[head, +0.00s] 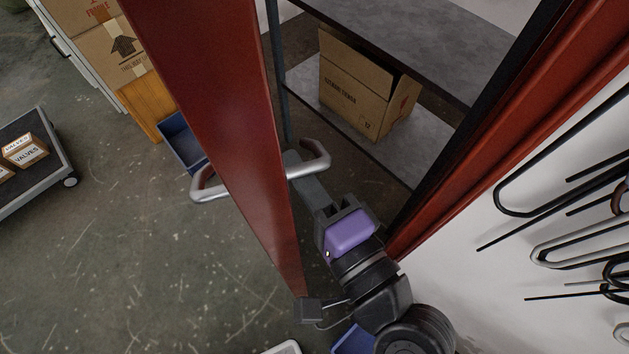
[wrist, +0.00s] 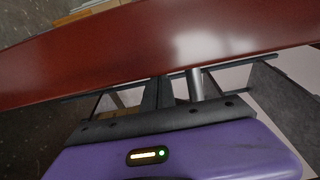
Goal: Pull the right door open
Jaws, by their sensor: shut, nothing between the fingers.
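The red door (head: 215,110) stands open at an angle, with a gap between it and the red door frame (head: 520,140) on the right. It has a silver bar handle on each face: the left handle (head: 212,195) and the right handle (head: 318,165). My gripper (head: 292,160) is shut and empty, in the gap on the door's right side, beside the right handle. In the wrist view the door (wrist: 150,50) spans the picture, and the shut fingers (wrist: 157,88) point at it just left of a handle post (wrist: 195,85). I cannot tell whether they touch it.
Metal hooks (head: 560,190) line the white wall at right. A cart (head: 40,185) with small boxes and a blue bin (head: 180,140) stand left.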

